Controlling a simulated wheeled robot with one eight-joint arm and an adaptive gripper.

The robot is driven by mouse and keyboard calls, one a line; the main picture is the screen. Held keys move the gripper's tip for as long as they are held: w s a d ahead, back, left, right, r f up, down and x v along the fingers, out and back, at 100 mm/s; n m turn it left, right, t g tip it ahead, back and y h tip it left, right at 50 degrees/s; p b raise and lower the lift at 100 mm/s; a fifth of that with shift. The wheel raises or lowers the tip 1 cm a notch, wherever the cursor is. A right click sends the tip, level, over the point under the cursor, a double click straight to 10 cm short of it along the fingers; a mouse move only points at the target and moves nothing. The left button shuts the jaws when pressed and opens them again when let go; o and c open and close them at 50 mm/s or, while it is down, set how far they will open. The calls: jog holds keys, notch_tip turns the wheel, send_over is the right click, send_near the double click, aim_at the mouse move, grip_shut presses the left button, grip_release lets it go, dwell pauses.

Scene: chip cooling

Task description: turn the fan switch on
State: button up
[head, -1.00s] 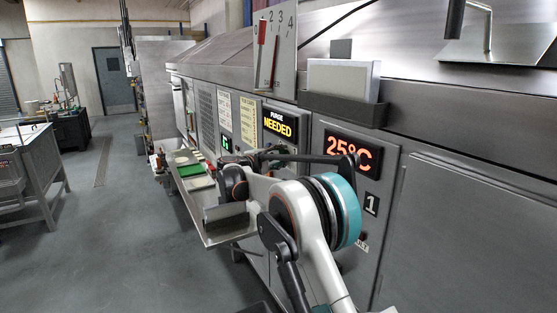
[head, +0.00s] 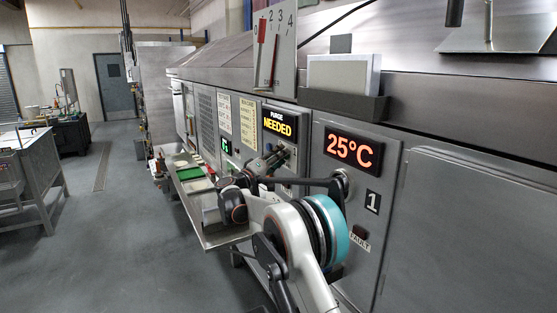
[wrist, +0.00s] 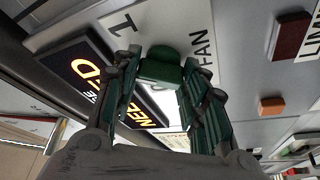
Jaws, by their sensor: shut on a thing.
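The fan switch is a green knob (wrist: 163,63) on the grey panel beside the FAN label (wrist: 203,57) in the wrist view. My gripper (wrist: 161,80) has its two fingers on either side of the knob, closed on it. In the head view my gripper (head: 268,163) is at the panel just below the PURGE NEEDED display (head: 279,123). My arm hides the knob there. I cannot tell which way the knob is turned.
A metal tray (head: 225,236) juts out beneath my arm. A dark red block (wrist: 291,36) and an orange one (wrist: 272,105) are near the knob.

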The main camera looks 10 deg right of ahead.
jog(key=shift+f+m+h, duration=0.15)
jog(key=shift+m+h, duration=0.15)
jog(key=shift+m, duration=0.4)
jog(key=o, duration=1.1)
jog(key=shift+c, duration=0.2)
jog(key=v, duration=1.2)
